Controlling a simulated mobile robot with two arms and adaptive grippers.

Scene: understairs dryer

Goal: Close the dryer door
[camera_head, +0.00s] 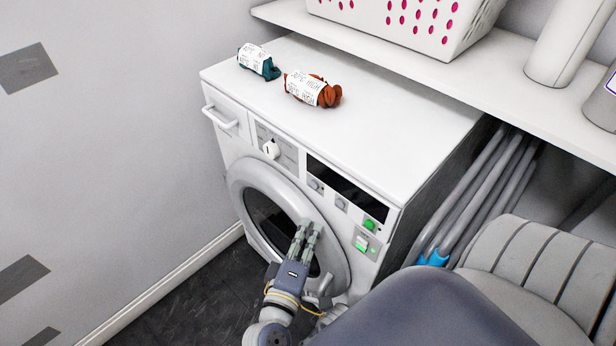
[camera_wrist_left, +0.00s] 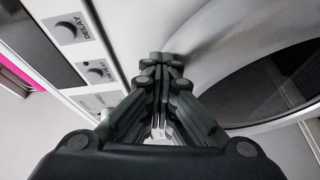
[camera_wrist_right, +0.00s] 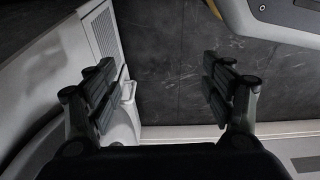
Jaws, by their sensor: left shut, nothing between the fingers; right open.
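The dryer (camera_head: 345,130) is a white front-loading machine against the grey wall. Its round door (camera_head: 238,185) has a pale ring and dark glass, and lies flat or nearly flat against the front; I cannot tell whether it is latched. My left gripper (camera_head: 308,228) is shut and empty, with its fingertips at the right part of the door ring. In the left wrist view its closed fingers (camera_wrist_left: 162,62) are at the door ring (camera_wrist_left: 215,45), touching or very close. My right gripper (camera_wrist_right: 160,85) is open and empty, low over the dark floor; it is not clearly seen in the head view.
Two labelled bundles, one teal (camera_head: 258,62) and one rust-brown (camera_head: 313,89), lie on the dryer top. A shelf (camera_head: 380,50) above holds a white basket (camera_head: 410,18). Grey pipes (camera_head: 480,190) stand right of the dryer. Dark floor (camera_head: 190,305) is clear at the left front.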

